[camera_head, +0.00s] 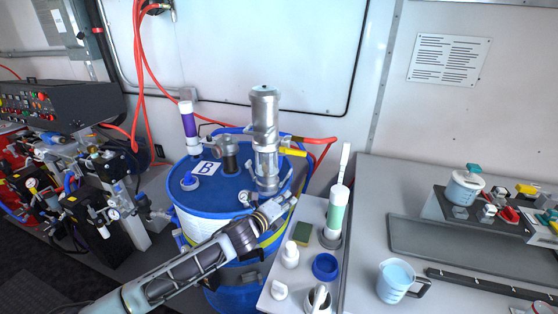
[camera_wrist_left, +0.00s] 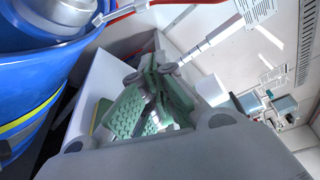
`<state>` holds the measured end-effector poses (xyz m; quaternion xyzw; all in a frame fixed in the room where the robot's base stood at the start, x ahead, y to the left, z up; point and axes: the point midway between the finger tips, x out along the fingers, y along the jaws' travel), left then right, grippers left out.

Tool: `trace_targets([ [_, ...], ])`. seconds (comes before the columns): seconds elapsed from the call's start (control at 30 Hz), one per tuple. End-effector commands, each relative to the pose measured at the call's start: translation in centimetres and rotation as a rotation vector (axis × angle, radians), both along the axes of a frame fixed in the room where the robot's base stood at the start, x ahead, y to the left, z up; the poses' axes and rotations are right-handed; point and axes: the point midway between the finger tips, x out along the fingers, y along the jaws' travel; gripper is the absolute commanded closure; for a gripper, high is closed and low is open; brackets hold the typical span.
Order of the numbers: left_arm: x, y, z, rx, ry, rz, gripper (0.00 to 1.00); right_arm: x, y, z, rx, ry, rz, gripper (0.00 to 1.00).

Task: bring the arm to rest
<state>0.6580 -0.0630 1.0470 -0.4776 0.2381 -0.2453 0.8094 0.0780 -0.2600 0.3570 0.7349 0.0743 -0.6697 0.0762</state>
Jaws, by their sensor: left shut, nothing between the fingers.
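My left arm comes in from the lower left in the head view, and its gripper (camera_head: 280,208) is in front of the blue drum (camera_head: 208,228) marked B, near the drum's right side. The left gripper is shut and empty. In the left wrist view its green padded fingers (camera_wrist_left: 150,100) meet, with the blue drum (camera_wrist_left: 35,95) on the left. I cannot tell from these views whether the gripper touches the drum. My right gripper shows in neither view.
A pitcher (camera_head: 395,281) stands on the right-hand bench (camera_head: 378,200). A metal pump (camera_head: 265,140) rises from the drum, with red hoses behind.

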Motion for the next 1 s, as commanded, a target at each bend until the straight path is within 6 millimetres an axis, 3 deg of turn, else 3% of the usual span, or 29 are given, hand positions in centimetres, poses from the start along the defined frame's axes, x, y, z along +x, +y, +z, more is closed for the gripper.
trace_targets([
  [0.47, -2.4, 0.4, -1.1, -0.174, 0.198, 0.116, 1.00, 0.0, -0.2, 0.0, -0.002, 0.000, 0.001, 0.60],
  [1.0, -7.1, 4.8, -4.2, -0.512, 0.598, 0.415, 1.00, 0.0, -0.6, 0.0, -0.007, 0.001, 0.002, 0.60],
])
